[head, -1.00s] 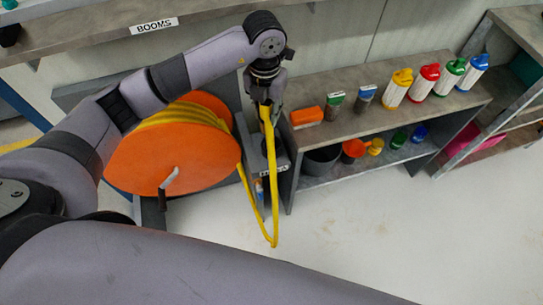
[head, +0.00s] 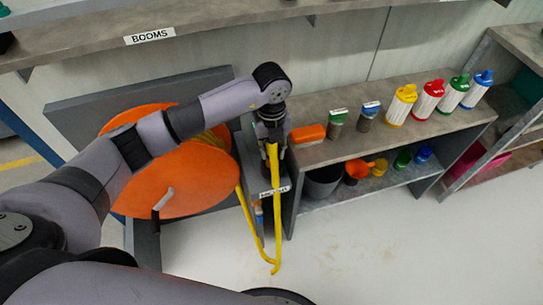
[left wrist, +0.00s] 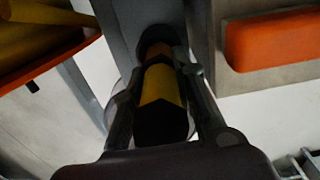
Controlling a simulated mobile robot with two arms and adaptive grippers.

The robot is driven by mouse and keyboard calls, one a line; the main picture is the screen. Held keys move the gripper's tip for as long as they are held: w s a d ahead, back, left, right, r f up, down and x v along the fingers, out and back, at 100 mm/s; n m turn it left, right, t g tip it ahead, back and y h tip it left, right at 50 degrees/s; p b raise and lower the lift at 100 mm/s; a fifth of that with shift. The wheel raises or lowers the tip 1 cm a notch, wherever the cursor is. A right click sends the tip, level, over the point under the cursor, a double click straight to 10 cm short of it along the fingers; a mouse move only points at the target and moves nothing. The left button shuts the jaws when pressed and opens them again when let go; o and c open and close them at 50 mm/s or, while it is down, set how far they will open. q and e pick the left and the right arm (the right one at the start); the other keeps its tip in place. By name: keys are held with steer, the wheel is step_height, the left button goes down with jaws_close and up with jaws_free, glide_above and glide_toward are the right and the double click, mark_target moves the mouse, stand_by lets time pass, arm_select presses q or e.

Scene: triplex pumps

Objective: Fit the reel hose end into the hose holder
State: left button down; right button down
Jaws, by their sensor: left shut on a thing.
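My left gripper (head: 273,143) is shut on the yellow hose end (head: 272,154), over the narrow grey hose holder (head: 252,168) between reel and shelf. In the left wrist view my left gripper (left wrist: 160,95) has a finger on each side of the yellow and black hose end (left wrist: 162,86). Its far tip is close to a dark round spot on the grey holder (left wrist: 122,22); I cannot tell whether it is inside. The yellow hose (head: 276,225) loops down towards the floor and back up to the orange reel (head: 200,180). My right gripper is not in view.
A grey shelf (head: 345,150) stands right of the holder with an orange block (head: 308,134), small jars and several coloured-cap bottles (head: 401,104). A dark bucket (head: 322,181) sits on its lower level. The floor in front (head: 370,240) is clear.

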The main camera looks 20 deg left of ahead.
mark_target(272, 156)
arm_select(q)
step_height(272, 156, down, 3)
steer(key=shift+f, duration=0.15)
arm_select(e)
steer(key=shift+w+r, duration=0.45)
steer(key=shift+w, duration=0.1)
arm_select(q)
steer(key=shift+f, duration=0.1)
steer(key=c, duration=1.7)
jaws_free()
steer(key=o, duration=0.4)
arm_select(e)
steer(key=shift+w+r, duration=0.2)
arm_select(q)
step_height(272, 156, up, 12)
steer(key=shift+r+p, duration=0.15)
steer(key=shift+p, duration=0.3)
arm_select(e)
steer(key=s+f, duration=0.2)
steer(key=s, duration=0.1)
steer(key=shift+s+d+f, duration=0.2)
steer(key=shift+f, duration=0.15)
